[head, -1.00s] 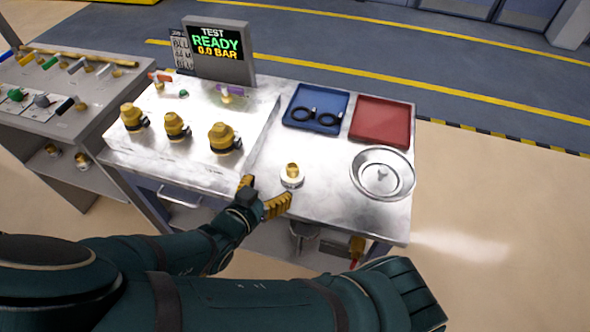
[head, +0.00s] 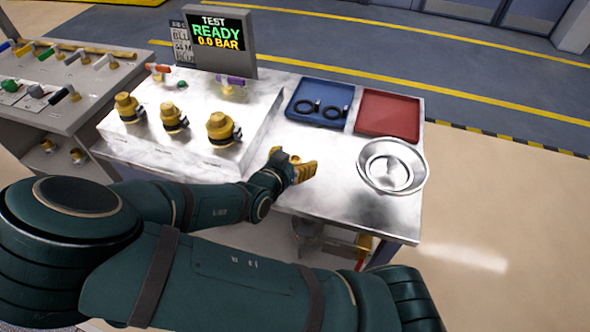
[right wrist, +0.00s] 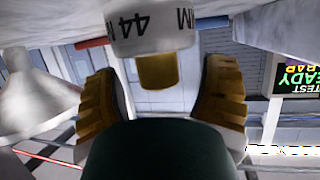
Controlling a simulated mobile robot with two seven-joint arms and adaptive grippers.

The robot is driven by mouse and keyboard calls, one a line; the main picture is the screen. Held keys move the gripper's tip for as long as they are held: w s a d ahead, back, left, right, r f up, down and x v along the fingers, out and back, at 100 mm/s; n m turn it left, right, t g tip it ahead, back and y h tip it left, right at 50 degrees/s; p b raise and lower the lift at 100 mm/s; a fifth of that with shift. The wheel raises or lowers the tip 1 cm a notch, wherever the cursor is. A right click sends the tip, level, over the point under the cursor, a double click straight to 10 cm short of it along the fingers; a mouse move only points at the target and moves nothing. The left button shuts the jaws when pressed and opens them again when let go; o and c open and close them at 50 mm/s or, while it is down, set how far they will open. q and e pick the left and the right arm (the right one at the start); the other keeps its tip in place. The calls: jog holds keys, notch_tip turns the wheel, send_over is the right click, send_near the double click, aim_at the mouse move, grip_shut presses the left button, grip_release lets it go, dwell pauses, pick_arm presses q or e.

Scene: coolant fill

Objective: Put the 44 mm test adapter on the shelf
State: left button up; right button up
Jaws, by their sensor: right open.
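The 44 mm test adapter shows in the right wrist view as a white ring (right wrist: 152,32) marked "44 MM" with a brass stem (right wrist: 158,72). It stands on the metal bench, which appears at the top of that tilted view. My right gripper (head: 293,169) is open at the adapter. In the right wrist view its yellow fingers (right wrist: 162,82) are on both sides of the stem, with gaps showing. In the head view the gripper hides most of the adapter. My left gripper is not in view. A lower shelf under the left grey bench holds brass fittings (head: 77,156).
Several brass fittings (head: 222,129) stand on the raised block left of my gripper, below the test display (head: 219,43). A blue tray (head: 319,103) with black rings, a red tray (head: 388,114) and a metal bowl (head: 392,166) lie to the right.

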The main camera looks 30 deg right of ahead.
jog(key=shift+d, duration=0.15)
grip_shut()
